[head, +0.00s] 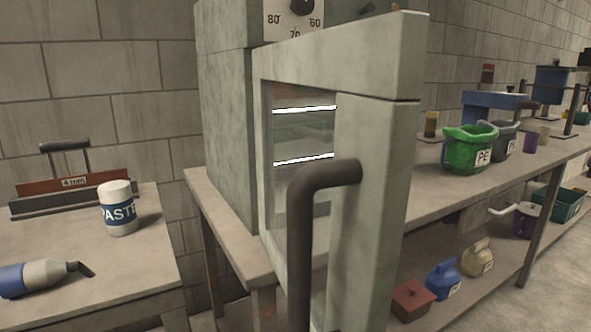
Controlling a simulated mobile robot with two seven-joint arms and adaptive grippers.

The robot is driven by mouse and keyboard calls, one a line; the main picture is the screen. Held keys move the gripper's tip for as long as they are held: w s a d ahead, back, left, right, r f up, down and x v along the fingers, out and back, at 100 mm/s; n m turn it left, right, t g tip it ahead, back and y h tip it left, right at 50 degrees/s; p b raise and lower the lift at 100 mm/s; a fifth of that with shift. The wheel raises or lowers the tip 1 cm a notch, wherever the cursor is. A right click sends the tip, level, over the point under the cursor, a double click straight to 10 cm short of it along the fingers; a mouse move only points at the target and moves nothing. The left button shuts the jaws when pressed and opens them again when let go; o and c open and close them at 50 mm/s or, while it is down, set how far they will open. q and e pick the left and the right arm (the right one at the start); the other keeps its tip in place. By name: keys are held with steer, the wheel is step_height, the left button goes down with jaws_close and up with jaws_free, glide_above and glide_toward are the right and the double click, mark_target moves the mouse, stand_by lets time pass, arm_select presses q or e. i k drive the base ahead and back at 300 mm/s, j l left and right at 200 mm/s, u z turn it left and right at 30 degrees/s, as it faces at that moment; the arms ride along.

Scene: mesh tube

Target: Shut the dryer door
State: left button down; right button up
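The dryer (228,130) is a grey-green box on a bench, with a temperature dial (301,7) at its top. Its door (376,150) stands open, swung out toward me, and fills the middle of the head view. The door has a window (303,135) with two bright strips showing in it. A dark bent bar handle (309,230) is on the door's near face and runs down out of the picture. Neither of my grippers shows in the head view.
A right bench (425,197) carries a green bucket (469,149) and other containers. Jugs (443,279) stand on its lower shelf.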

mark_target(375, 65)
steer(key=k+j+z, duration=0.1)
steer(key=k, duration=0.4)
steer(key=k+j+z, duration=0.1)
steer(key=k, duration=0.4)
steer(key=l+z, duration=0.2)
steer(key=z, duration=0.2)
steer(key=j+u, duration=0.2)
steer(key=u, duration=0.2)
